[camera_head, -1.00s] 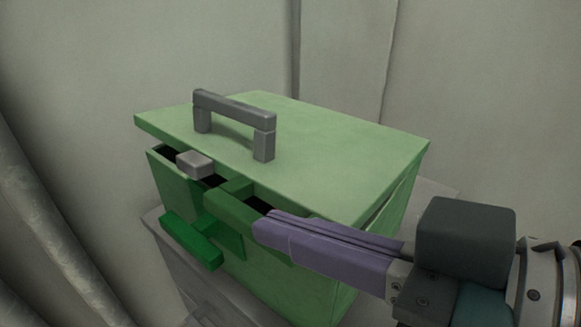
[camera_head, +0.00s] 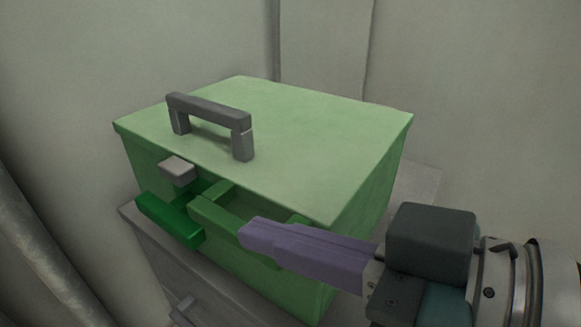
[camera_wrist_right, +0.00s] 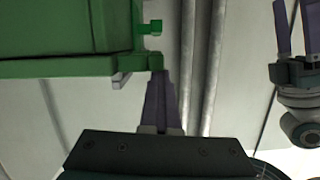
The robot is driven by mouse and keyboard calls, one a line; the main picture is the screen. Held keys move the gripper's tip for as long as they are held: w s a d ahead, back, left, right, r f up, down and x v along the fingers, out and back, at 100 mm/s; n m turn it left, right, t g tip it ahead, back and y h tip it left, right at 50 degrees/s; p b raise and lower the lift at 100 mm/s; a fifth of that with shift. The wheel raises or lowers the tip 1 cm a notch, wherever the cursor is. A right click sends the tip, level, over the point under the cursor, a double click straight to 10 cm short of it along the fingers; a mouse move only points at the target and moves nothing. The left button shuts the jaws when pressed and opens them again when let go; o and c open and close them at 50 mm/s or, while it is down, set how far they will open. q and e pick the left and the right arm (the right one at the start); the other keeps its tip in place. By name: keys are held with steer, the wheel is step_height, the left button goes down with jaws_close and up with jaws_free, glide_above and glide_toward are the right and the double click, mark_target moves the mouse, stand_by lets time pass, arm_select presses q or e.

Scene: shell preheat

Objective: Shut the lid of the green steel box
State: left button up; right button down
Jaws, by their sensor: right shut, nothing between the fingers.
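The green steel box (camera_head: 345,240) stands with its pale green lid (camera_head: 300,130) down. No dark gap shows along the front edge of the lid. A grey handle (camera_head: 210,108) is on top of the lid, and a grey tab (camera_head: 178,170) sticks out at its front. A darker green latch piece (camera_head: 170,219) is on the box front. My right gripper (camera_head: 246,234) is shut and empty at the front of the box, just below the lid edge. Its purple fingers (camera_wrist_right: 160,98) also show in the right wrist view. My left gripper (camera_wrist_right: 297,30) shows there too, open and away from the box.
The box rests on a grey cabinet (camera_head: 160,254) with a small handle (camera_head: 182,308) on its front. Pale walls (camera_head: 470,80) stand close behind and to the right. Grey pipes (camera_head: 35,245) run down at the left.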

step_height(320, 180, up, 5)
steer(key=p, duration=0.5)
steer(key=f+v, duration=0.1)
steer(key=v, duration=0.9)
step_height(320, 180, up, 15)
steer(key=a+m+g+h+p, duration=0.1)
steer(key=h+p, duration=0.3)
steer(key=p, duration=1.6)
steer(key=s+d+r+m+g+h+p, duration=0.4)
steer(key=s+d+r+m+h+p, duration=0.35)
steer(key=d+r+p, duration=0.75)
step_height(320, 180, up, 33)
steer(key=a+p, duration=0.2)
steer(key=p, duration=3.6)
steer(key=shift+s+a+f+n+h+p, duration=0.15)
steer(key=shift+a+f+n+h+p, duration=0.1)
steer(key=shift+a+n+h+p, duration=0.15)
